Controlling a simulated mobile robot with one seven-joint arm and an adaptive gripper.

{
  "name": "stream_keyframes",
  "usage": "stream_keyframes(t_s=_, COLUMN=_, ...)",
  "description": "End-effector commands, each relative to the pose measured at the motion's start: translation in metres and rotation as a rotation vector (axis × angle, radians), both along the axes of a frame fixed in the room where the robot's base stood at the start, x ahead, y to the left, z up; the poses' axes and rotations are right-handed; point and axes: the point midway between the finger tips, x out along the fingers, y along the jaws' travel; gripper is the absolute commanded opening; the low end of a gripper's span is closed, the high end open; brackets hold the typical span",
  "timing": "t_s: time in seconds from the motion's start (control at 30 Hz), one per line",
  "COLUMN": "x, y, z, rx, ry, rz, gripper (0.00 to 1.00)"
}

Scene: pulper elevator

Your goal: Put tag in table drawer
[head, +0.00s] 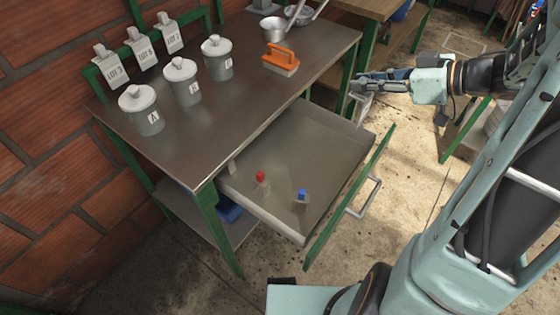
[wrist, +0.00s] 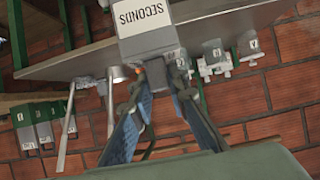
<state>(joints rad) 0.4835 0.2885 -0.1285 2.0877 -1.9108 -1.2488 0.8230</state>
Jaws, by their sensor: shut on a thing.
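My gripper (head: 358,84) is at the right end of the metal table (head: 190,120), beyond the far right corner of the open drawer (head: 325,150). In the wrist view my gripper (wrist: 165,72) is shut on a pale grey tag (wrist: 145,42) whose white label reads "SECONDS". In the head view the tag (head: 361,106) shows only in small part, just below the fingers. The drawer is pulled out, with a green front and a metal handle. Inside stand a small red-topped piece (head: 261,178) and a small blue-topped piece (head: 301,196).
Three lot tags (head: 142,50) hang on a green rail behind the table. The drawer's middle and far side are clear. Another table (head: 372,8) stands behind.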

Motion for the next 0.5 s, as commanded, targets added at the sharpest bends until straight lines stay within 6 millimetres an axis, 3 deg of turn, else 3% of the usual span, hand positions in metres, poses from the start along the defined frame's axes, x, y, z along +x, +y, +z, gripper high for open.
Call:
stream_keyframes(t_s=0.17, x=-0.003, y=0.018, z=-0.015, rx=0.001, ry=-0.002, rz=0.017, gripper=0.0)
stream_keyframes(t_s=0.5, x=0.009, y=0.096, z=-0.059, rx=0.001, ry=0.001, rz=0.015, gripper=0.0)
